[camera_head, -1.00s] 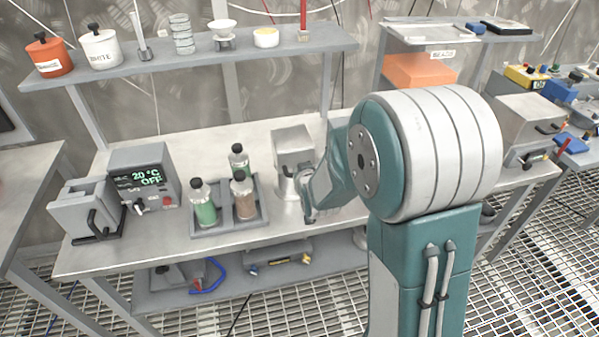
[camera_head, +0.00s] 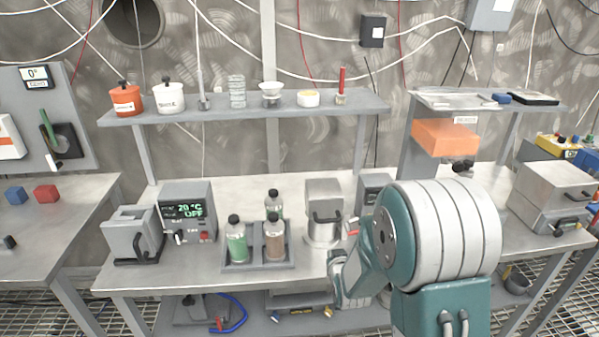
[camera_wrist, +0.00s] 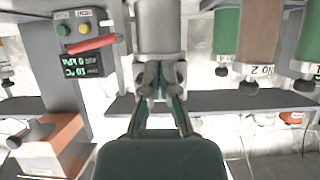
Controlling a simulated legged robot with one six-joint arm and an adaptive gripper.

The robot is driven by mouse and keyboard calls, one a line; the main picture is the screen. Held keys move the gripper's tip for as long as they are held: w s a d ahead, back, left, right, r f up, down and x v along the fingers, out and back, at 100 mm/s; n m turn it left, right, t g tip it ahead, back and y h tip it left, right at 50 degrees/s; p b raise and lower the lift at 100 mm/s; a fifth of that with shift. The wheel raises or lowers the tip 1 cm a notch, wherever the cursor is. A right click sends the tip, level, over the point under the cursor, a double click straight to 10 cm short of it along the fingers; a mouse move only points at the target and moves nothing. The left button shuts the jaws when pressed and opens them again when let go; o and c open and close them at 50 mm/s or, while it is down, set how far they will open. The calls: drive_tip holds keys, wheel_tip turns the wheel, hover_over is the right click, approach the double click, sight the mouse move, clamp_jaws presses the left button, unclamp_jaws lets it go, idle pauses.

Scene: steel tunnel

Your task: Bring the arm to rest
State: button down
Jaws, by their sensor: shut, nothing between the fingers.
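My arm, a teal and pale grey one, reaches over the front edge of the bench in the head view, with its wrist bent low at the middle. My gripper shows in the wrist view (camera_wrist: 160,75), with its two fingers together and nothing between them. It points toward a metal canister (camera_wrist: 160,25); I cannot tell whether they touch. The same canister stands upright on the bench in the head view (camera_head: 323,226), just beyond my wrist. The fingertips cannot be made out in the head view.
A tray (camera_head: 258,266) with three bottles stands left of the canister. A heater with a display (camera_head: 187,210) and a grey box (camera_head: 132,235) stand farther left. An orange block (camera_head: 445,138) and a metal box (camera_head: 553,195) are at right.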

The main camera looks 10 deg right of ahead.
drive_tip(key=s+r+g, duration=0.3)
drive_tip(key=s+r, duration=0.9)
drive_tip(key=r, duration=0.2)
drive_tip(key=s+r+g, duration=0.2)
drive_tip(key=s, duration=0.7)
drive_tip(key=s+r+g, duration=0.2)
drive_tip(key=s+r, duration=0.1)
drive_tip(key=s, duration=0.6)
drive_tip(key=shift+s+r, duration=0.15)
drive_tip(key=shift+s, duration=0.25)
